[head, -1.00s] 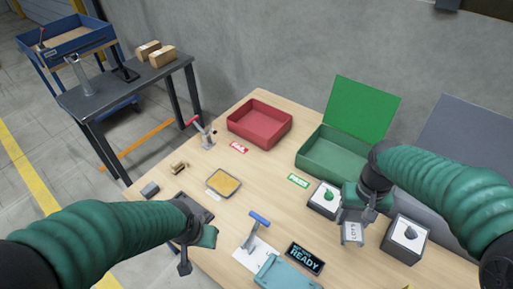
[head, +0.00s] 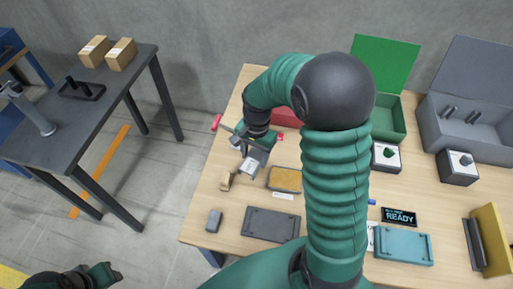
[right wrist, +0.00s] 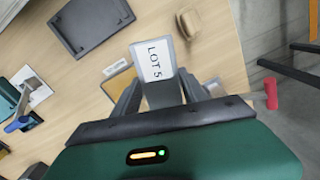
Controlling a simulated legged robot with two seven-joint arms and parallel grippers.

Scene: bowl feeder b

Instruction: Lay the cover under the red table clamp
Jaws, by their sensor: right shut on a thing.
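The cover appears to be the small grey piece with a white "LOT 5" label (right wrist: 155,62) in the right wrist view. It also shows in the head view (head: 250,166). My right gripper (head: 252,153) is shut on it and holds it near the table's left edge. The red table clamp's handle (head: 216,122) shows just left of my right gripper; the gripper hides most of the clamp. In the right wrist view the red handle (right wrist: 270,95) is right of the held piece. My left gripper (head: 105,275) is at the bottom left, away from the table; its jaws are unclear.
A yellow-filled tray (head: 286,179), a small tan block (head: 226,181) and a dark plate (head: 271,224) lie near the held piece. A red bin (head: 285,117) is behind my right arm. A blue clamp handle (right wrist: 18,124) shows at left in the wrist view.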

